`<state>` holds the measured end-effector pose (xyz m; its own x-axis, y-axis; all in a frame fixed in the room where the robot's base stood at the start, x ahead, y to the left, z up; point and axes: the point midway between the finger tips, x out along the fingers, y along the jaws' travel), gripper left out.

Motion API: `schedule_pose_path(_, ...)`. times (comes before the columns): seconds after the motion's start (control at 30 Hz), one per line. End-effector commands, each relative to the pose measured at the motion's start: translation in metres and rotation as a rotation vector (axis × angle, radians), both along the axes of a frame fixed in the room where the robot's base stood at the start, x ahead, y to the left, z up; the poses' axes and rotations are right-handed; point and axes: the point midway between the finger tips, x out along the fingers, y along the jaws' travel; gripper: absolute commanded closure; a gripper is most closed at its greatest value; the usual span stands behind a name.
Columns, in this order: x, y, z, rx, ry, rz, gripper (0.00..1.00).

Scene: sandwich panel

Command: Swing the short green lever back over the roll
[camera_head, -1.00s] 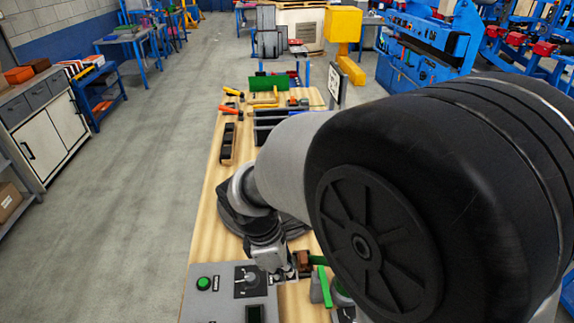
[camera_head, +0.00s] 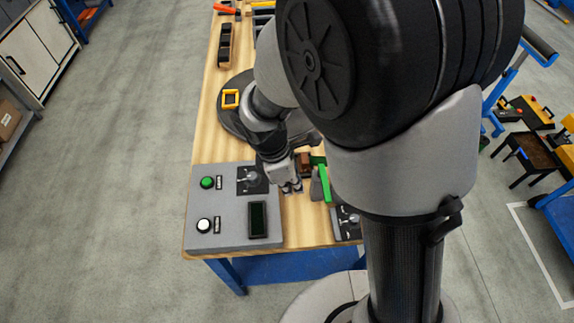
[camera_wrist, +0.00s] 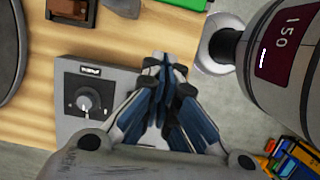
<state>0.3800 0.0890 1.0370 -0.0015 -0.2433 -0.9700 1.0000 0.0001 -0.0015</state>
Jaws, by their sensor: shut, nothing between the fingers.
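The short green lever (camera_head: 323,182) stands on a grey mount right of my gripper in the head view, close to my large arm link. A strip of green (camera_wrist: 167,3) shows at the top edge of the wrist view, probably the same lever. My gripper (camera_head: 292,187) is low over the bench, left of the lever and apart from it. In the wrist view my gripper (camera_wrist: 160,65) has its fingers together with nothing between them. I cannot make out the roll clearly; my arm hides part of the area beside the lever.
A brown block (camera_head: 305,160) sits behind the lever. A knob panel (camera_wrist: 84,132) is left of my fingers in the wrist view. Bare wood (camera_head: 300,215) lies between panels.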

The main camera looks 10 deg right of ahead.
Motion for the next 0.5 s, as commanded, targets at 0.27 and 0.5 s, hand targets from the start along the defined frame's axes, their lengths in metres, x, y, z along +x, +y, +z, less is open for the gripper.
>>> schedule_pose_path(0.27, 0.001, -0.032, -0.019, 0.001, -0.002, -0.004, 1.00)
schedule_pose_path(0.5, 0.000, -0.044, -0.018, 0.001, -0.001, -0.001, 1.00)
